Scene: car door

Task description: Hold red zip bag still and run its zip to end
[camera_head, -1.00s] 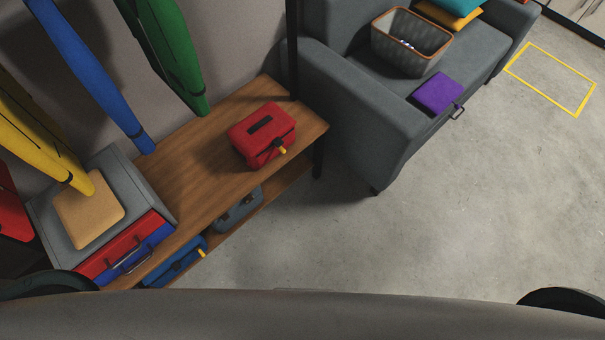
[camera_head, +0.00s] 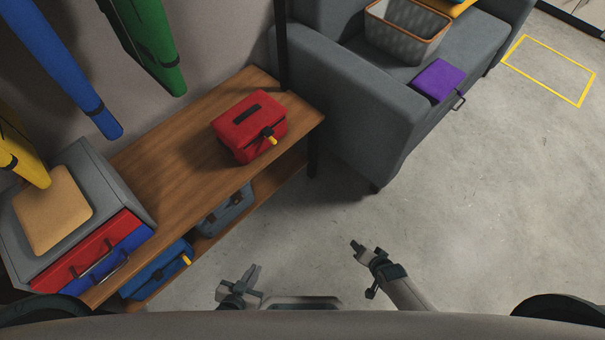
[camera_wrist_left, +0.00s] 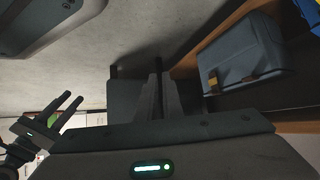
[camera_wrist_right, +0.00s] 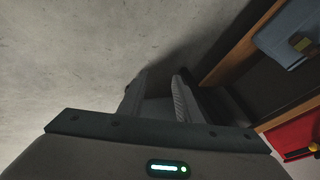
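The red zip bag (camera_head: 240,138) sits upright on the wooden top of the bench. A dark handle lies along its top and a yellow pull tab (camera_head: 270,139) shows at its front right corner. A red part with yellow, apparently this bag (camera_wrist_right: 292,138), shows at the lower right of the right wrist view. My left gripper (camera_head: 254,273) is low in front of the bench, its fingers close together and empty. My right gripper (camera_head: 358,246) is over the floor to the right, fingers apart and empty; it also shows in the left wrist view (camera_wrist_left: 70,106). Neither touches the bag.
The bench (camera_head: 178,160) has a lower shelf with a grey-blue bag (camera_head: 228,208) and a blue bag (camera_head: 158,270). A grey box (camera_head: 110,185) stands at its left end. Blue and green hanging things (camera_head: 150,45) are behind. A grey sofa (camera_head: 350,110) stands right; floor is clear.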

